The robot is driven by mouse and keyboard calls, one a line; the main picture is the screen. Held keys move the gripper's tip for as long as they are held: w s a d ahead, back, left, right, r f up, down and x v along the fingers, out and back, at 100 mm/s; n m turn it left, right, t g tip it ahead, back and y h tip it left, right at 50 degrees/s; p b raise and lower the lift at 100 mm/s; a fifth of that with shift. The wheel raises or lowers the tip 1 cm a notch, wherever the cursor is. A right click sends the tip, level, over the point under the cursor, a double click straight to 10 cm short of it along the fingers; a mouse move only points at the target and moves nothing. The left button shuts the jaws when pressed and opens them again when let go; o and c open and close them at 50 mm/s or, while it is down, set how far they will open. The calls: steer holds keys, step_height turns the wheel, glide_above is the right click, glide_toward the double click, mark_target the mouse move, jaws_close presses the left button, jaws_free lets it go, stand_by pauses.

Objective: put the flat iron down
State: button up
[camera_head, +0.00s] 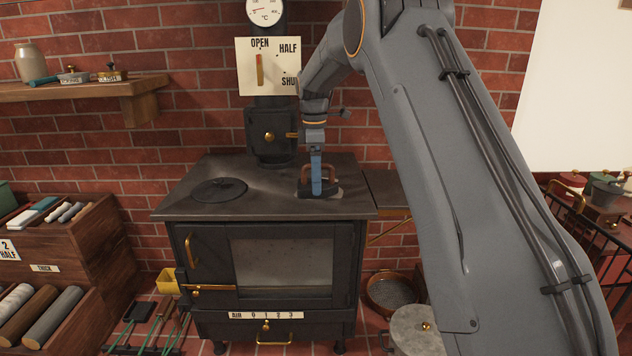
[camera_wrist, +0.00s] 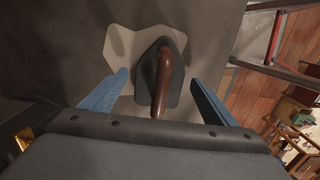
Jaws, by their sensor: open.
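The flat iron (camera_head: 304,189) stands on the right part of the black stove top (camera_head: 265,203), its dark base down and its brown handle up. In the wrist view the flat iron (camera_wrist: 172,75) sits on a pale, irregular patch (camera_wrist: 124,45), its brown handle pointing toward my wrist. My gripper (camera_head: 317,185) is at the flat iron, pointing down from above. In the wrist view my gripper (camera_wrist: 158,85) has its blue fingers wide apart, one on each side of the handle with a gap to it.
A round hob plate (camera_head: 219,189) lies on the stove's left. The stovepipe and its door (camera_head: 273,136) rise behind. A side shelf (camera_head: 388,190) adjoins on the right. A log rack (camera_head: 75,255) stands left. A wall shelf (camera_head: 80,88) holds small items. The stove's middle top is clear.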

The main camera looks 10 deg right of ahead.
step_height(320, 180, up, 11)
steer(key=b, duration=0.3)
steer(key=shift+a+f, duration=0.15)
